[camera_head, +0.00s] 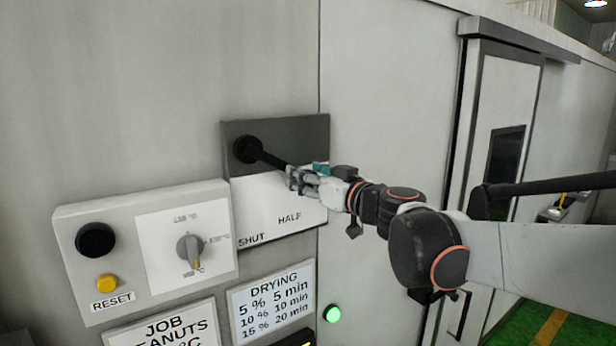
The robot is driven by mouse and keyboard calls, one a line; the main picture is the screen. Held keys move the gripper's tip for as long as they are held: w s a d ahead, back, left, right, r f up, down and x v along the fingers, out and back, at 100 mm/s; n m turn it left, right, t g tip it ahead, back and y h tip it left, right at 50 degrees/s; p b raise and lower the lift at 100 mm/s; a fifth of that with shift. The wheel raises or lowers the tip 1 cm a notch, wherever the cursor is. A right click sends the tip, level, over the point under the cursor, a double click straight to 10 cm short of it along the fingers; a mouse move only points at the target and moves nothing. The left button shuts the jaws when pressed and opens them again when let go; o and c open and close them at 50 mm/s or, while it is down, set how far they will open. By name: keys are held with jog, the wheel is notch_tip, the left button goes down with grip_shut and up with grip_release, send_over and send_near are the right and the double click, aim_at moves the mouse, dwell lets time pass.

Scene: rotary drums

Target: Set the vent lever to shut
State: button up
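The vent lever (268,157) is a black bar on a round black hub, fixed to a dark grey and white plate (262,215). The bar points right and slightly down from the hub. The plate's lower edge reads SHUT at the left and HALF in the middle; any mark farther right is hidden behind my arm. My gripper (292,178) is at the bar's outer end, with its fingers around or against it. The fingers overlap the bar's end, so I cannot tell whether they are closed on it.
Left of the lever plate is a control box (150,250) with a black button, a yellow RESET button and a rotary knob (190,250). Below are JOB and DRYING signs (272,300) and a lit green lamp (332,314). A sliding door (495,130) stands at right.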

grip_shut()
jog(key=shift+f, duration=0.1)
jog(key=shift+s+a+f+m+b, duration=0.2)
jog(key=shift+a+f+m+b, duration=0.1)
jog(key=shift+f+m+b, duration=0.2)
jog(key=shift+s+a+f+m+b, duration=0.25)
jog(key=shift+f+m+b, duration=0.15)
jog(key=shift+f+b, duration=0.1)
jog(key=s+a+f+m+b, duration=0.4)
jog(key=a+m, duration=0.4)
jog(key=m, duration=0.2)
jog(key=shift+s+f+b, duration=0.2)
jog(key=shift+s+b, duration=0.15)
jog(key=shift+s, duration=0.35)
